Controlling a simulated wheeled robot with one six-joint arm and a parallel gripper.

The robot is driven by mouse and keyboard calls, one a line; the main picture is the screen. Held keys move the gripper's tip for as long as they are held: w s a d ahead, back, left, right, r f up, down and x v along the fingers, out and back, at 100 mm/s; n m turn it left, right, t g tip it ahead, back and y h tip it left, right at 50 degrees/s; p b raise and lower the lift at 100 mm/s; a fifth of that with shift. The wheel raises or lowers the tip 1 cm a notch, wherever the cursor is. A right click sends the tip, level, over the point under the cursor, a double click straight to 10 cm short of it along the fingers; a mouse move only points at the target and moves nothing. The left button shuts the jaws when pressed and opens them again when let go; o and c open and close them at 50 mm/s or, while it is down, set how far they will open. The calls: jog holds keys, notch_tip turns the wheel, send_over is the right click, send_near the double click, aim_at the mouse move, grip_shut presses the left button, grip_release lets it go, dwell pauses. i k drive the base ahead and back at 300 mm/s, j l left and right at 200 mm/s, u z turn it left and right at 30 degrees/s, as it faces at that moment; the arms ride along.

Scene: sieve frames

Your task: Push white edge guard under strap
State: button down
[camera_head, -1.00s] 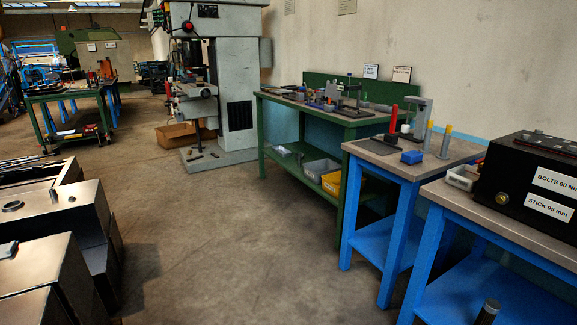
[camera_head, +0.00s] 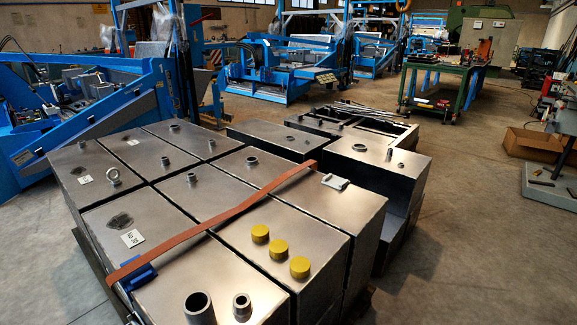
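An orange-brown strap (camera_head: 215,219) runs diagonally across the tops of several dark metal tanks, from the near left edge to the far right side. A small whitish, angled piece (camera_head: 335,181), which looks like the white edge guard, lies on a tank top just right of the strap's far end, apart from the strap. A blue piece (camera_head: 139,277) sits at the strap's near left end, by the tank edge; whether it is a guard or a buckle I cannot tell. My gripper is not in view.
Three yellow caps (camera_head: 281,251) and open pipe stubs (camera_head: 198,307) stand up from the near tank tops. Blue machine frames (camera_head: 90,110) stand behind at the left. Open concrete floor (camera_head: 475,235) lies to the right, with a cardboard box (camera_head: 535,143) farther back.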

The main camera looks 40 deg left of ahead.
aim_at(335, 182)
jog(key=i+l+u, duration=0.1)
jog(key=i+u, duration=0.2)
jog(key=u, duration=0.15)
jog(key=i+l+u, duration=0.2)
jog(key=u, duration=0.25)
jog(key=i+l+u, duration=0.3)
jog(key=u, duration=0.15)
jog(key=i+l+u, duration=0.2)
jog(key=l+u, duration=0.25)
jog(key=i+l+u, duration=0.25)
jog(key=l, duration=0.15)
jog(key=l+u, duration=0.25)
jog(key=l, duration=0.15)
jog(key=i+l+u, duration=0.2)
jog(key=l, duration=0.2)
jog(key=k, duration=0.1)
